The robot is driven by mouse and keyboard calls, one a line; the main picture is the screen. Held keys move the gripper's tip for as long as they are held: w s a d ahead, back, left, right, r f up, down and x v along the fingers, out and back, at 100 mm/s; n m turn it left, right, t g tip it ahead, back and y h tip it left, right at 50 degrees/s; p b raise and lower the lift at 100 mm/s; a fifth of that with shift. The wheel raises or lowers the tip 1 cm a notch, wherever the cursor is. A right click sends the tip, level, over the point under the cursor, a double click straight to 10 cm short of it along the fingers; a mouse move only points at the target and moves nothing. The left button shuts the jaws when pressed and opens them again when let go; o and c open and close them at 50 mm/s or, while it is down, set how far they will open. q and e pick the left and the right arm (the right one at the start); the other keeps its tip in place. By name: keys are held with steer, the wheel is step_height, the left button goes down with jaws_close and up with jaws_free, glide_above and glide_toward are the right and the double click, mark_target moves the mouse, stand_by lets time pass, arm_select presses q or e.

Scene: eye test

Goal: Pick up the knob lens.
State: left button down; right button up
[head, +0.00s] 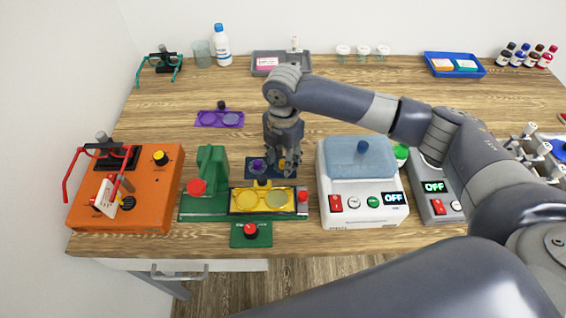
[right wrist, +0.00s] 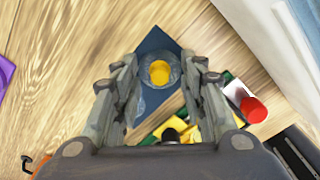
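A clear round lens with a yellow knob (right wrist: 160,72) on it lies on a dark blue mat (right wrist: 155,42) in the right wrist view. In the head view the yellow knob (head: 282,163) shows partly, behind my fingers. My right gripper (head: 281,166) points down over the mat. In the right wrist view its fingers (right wrist: 158,68) are apart, one on each side of the yellow knob, with nothing between them that they visibly touch. My left gripper is in neither view.
A green device with yellow glasses frames (head: 262,199) stands just in front of the mat. A white machine with a blue lid (head: 362,175) is close on the right. An orange box (head: 120,205) stands at left. Purple frames (head: 219,119) lie behind; bare wood surrounds them.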

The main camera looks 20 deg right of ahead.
steer(key=c, duration=0.9)
steer(key=shift+r, duration=0.1)
